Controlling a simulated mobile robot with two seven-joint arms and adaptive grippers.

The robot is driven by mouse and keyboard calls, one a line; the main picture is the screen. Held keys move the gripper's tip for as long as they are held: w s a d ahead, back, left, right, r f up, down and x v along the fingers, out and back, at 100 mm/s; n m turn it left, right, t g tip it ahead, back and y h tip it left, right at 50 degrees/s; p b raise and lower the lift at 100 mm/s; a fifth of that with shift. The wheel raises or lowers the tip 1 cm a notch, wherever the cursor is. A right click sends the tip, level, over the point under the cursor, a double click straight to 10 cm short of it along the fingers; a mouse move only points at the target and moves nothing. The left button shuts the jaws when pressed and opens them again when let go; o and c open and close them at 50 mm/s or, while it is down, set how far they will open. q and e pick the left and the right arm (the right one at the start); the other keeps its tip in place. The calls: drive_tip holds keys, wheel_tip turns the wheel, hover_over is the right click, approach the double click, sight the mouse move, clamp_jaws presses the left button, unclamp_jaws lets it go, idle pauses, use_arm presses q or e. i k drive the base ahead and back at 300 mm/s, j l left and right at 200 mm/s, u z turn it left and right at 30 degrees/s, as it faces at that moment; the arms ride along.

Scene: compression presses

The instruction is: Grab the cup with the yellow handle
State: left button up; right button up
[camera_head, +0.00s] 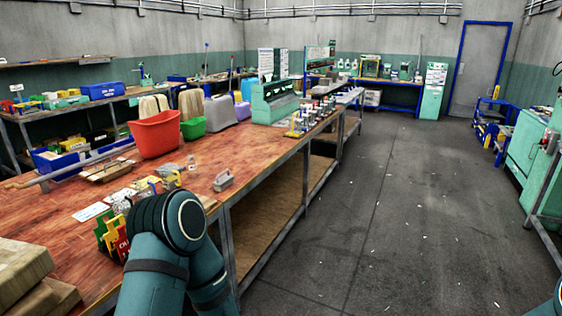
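I cannot make out a cup with a yellow handle for certain. Small yellow and grey items (168,175) lie on the wooden bench (75,245) just behind my arm, too small and partly covered to identify. Several small items with yellow parts (297,127) stand farther along the bench near its right edge, also too small to tell. A teal link of my arm rises from the bottom of the picture in front of the bench and hides part of it. Neither gripper shows in the head view.
A red bin (155,134), a green bin (192,128) and a mint-green machine (274,102) stand on the bench. A grey-handled block (223,181) lies near its front edge. Brown stacked pieces (25,272) are at the lower left.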

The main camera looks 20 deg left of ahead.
sight(170, 177)
drive_tip(key=i+u, duration=0.15)
drive_tip(key=i, duration=0.3)
drive_tip(key=i+l+u, duration=0.1)
drive_tip(key=i, duration=0.35)
drive_tip(key=i+l+u, duration=0.15)
drive_tip(key=i, duration=0.35)
drive_tip(key=i+l+u, duration=0.25)
drive_tip(key=i+u, duration=0.2)
drive_tip(key=i+l+u, duration=0.4)
